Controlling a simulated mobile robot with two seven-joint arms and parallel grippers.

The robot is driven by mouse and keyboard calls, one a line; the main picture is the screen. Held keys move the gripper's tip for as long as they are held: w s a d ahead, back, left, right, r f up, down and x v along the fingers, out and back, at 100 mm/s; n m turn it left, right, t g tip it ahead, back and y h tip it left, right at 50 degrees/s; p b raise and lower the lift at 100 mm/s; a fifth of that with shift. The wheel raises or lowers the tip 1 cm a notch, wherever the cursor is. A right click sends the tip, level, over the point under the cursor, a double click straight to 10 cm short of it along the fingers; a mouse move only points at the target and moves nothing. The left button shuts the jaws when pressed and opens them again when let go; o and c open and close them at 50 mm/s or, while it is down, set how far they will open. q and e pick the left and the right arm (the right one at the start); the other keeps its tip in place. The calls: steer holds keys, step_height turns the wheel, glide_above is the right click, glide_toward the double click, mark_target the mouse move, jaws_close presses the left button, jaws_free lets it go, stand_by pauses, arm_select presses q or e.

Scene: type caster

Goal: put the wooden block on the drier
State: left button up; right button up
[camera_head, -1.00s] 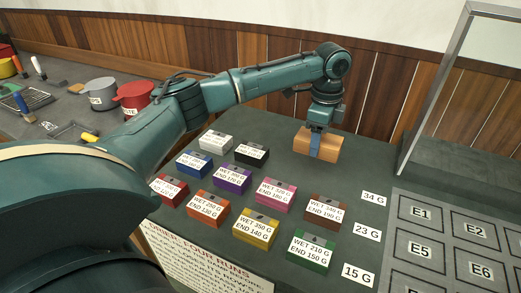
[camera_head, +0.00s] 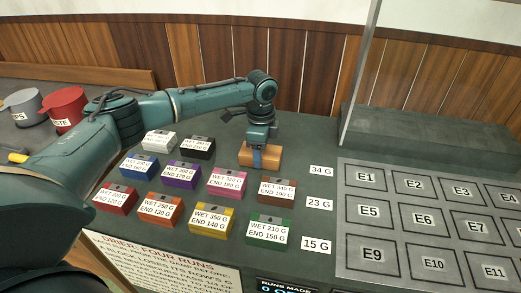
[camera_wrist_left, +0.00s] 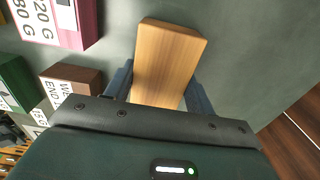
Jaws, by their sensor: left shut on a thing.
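The plain wooden block (camera_head: 274,157) is at the back of the dark table, behind the brown labelled block. My left gripper (camera_head: 257,158) points down and is shut on it. In the left wrist view the wooden block (camera_wrist_left: 168,58) sticks out between the two fingers (camera_wrist_left: 157,88). I cannot tell whether its underside touches the table. A sign headed "DRIER: FOUR RUNS" (camera_head: 165,262) is at the front edge. I cannot tell for sure which surface is the drier; a grey plate with cells marked E1 onward (camera_head: 345,228) lies at the right. My right gripper is not in view.
Several coloured labelled blocks, such as the brown (camera_head: 277,190), pink (camera_head: 227,183) and green (camera_head: 268,229) ones, stand left and front of the wooden block. Weight cards (camera_head: 320,203) lie beside the plate. A dark raised slab with a metal post (camera_head: 362,75) stands behind the plate.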

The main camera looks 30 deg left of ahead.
arm_select(q)
steer(key=o, duration=1.1)
steer(key=shift+f, duration=0.1)
step_height(320, 180, up, 12)
steer(key=shift+r, duration=0.15)
